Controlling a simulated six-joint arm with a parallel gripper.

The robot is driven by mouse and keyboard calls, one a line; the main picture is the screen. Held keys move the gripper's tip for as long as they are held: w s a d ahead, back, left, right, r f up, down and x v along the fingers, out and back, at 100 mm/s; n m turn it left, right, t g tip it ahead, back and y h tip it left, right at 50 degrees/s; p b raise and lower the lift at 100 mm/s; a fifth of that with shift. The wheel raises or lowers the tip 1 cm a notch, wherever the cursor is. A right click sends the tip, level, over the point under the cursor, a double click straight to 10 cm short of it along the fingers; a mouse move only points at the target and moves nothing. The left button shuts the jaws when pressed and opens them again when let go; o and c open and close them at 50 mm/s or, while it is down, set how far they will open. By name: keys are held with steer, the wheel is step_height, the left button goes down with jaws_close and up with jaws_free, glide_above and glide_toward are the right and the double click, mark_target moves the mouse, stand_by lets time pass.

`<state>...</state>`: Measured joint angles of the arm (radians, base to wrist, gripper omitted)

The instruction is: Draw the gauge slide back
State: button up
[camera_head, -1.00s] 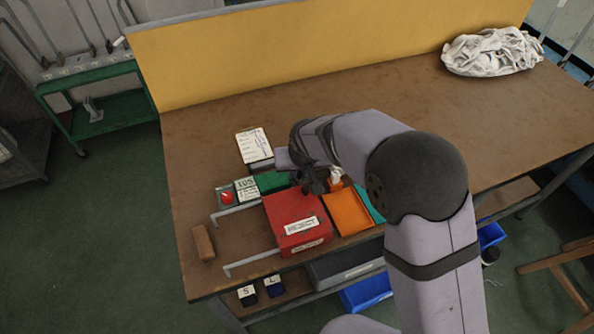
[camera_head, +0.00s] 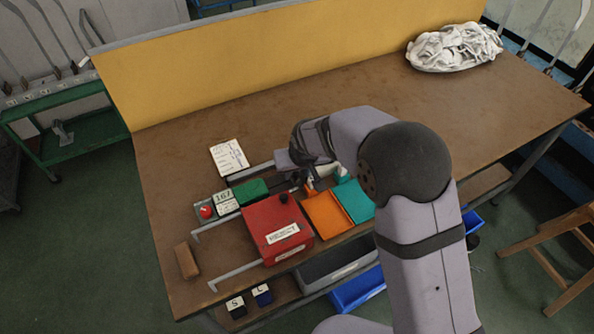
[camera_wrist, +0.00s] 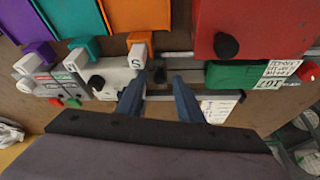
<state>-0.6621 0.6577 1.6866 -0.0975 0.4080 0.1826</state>
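The gauge is the long row along the back of the trays, with a green block (camera_head: 250,188), a readout showing 167 (camera_head: 227,203) and a metal rail (camera_head: 248,173). In the wrist view the green block (camera_wrist: 233,74) and readout (camera_wrist: 279,77) are at right. A pale block with a black knob (camera_wrist: 97,82) sits at left on the rail line and appears to be the slide. My gripper (camera_wrist: 158,88) is open over the rail, between this block and the green one. Its left finger overlaps the pale block's edge; contact is unclear. In the head view my wrist hides the fingertips.
A red box (camera_head: 276,225) with a black knob stands in front of the gauge. Orange (camera_head: 327,214) and teal (camera_head: 355,199) trays are beside it. A paper card (camera_head: 229,157), a brown block (camera_head: 187,261) and a white cloth pile (camera_head: 455,46) lie on the table.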

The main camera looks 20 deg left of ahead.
steer(key=shift+r, duration=0.1)
steer(key=b+v, duration=0.1)
steer(key=v, duration=0.6)
steer(key=shift+b, duration=0.3)
steer(key=s+d+m+g+h+p, duration=0.1)
steer(key=s+d+m, duration=0.15)
steer(key=d, duration=0.85)
steer(key=s+d+m+g+h+p, duration=0.1)
steer(key=s+d, duration=0.3)
steer(key=d, duration=0.6)
steer(key=s+d+f+m+g, duration=0.1)
steer(key=s+d+m, duration=0.2)
steer(key=s+d, duration=0.7)
steer(key=s, duration=0.3)
steer(key=shift+d+g, duration=0.25)
steer(key=shift+g, duration=0.15)
